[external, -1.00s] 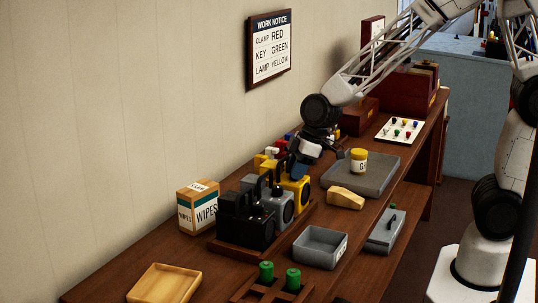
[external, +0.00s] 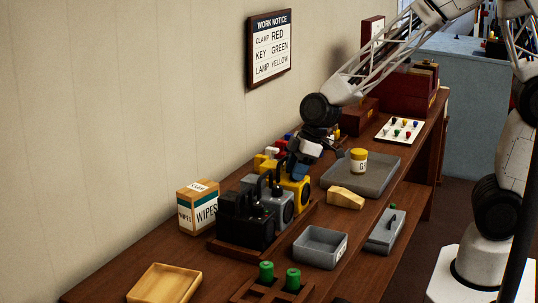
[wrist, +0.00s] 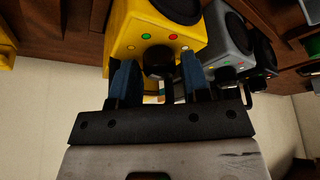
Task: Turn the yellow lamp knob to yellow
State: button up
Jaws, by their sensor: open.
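The yellow lamp (external: 303,193) stands at the far end of a row of lamps in the external view. In the wrist view the yellow lamp (wrist: 122,25) fills the upper middle, with several coloured dots around its black knob (wrist: 159,60). My gripper (wrist: 158,75) is open, with one blue fingertip on each side of the knob. I cannot tell whether either finger touches it. Which dot the knob points to is unclear.
A grey lamp (external: 279,203) and a black lamp (external: 253,231) stand beside the yellow one in a wooden rack. A wipes box (external: 198,210) is left of them. A work notice (external: 270,50) on the wall reads LAMP YELLOW. A grey tray (external: 378,180) lies to the right.

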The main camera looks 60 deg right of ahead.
aim_at(307, 178)
jog(key=shift+r, duration=0.15)
jog(key=v, duration=0.7)
jog(key=shift+r, duration=0.3)
jog(key=shift+s+d, duration=0.1)
jog(key=shift+s, duration=0.05)
jog(key=o, duration=0.3)
jog(key=m+g, duration=0.1)
jog(key=m, duration=0.1)
jog(key=w+a+m+h, duration=0.1)
jog(key=m, duration=0.2)
jog(key=a+m+g, duration=0.1)
jog(key=m, duration=0.1)
jog(key=shift+w+r+g+h, duration=0.1)
jog(key=shift+w+g+h, duration=0.2)
jog(key=shift+h, duration=0.1)
jog(key=m, duration=0.2)
jog(key=m+h, duration=0.1)
jog(key=shift+w+a+r+m+g, duration=0.15)
jog(key=shift+w+m+g, duration=0.25)
